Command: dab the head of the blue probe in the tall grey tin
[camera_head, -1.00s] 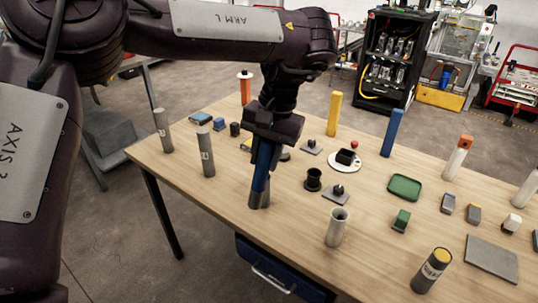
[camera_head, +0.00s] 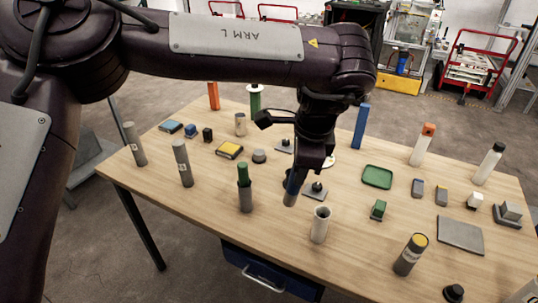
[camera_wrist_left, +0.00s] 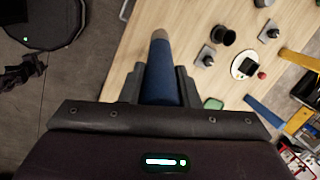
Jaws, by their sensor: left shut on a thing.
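My left gripper (camera_head: 306,160) is shut on the blue probe (camera_head: 293,181) and holds it above the table with its grey head pointing down. In the left wrist view the probe (camera_wrist_left: 162,80) runs up from between the fingers, its head at the far end. A tall light grey open tin (camera_head: 320,226) stands upright on the table, just in front and to the right of the probe head in the head view. The head looks apart from the tin. A second open grey tin (camera_head: 240,124) stands farther back. My right gripper is not in view.
A grey cylinder with a green top (camera_head: 246,195) stands left of the probe. A plate with a black knob (camera_head: 316,190) is close beside the probe. A yellow-topped cylinder (camera_head: 410,255) and green tray (camera_head: 377,177) are to the right.

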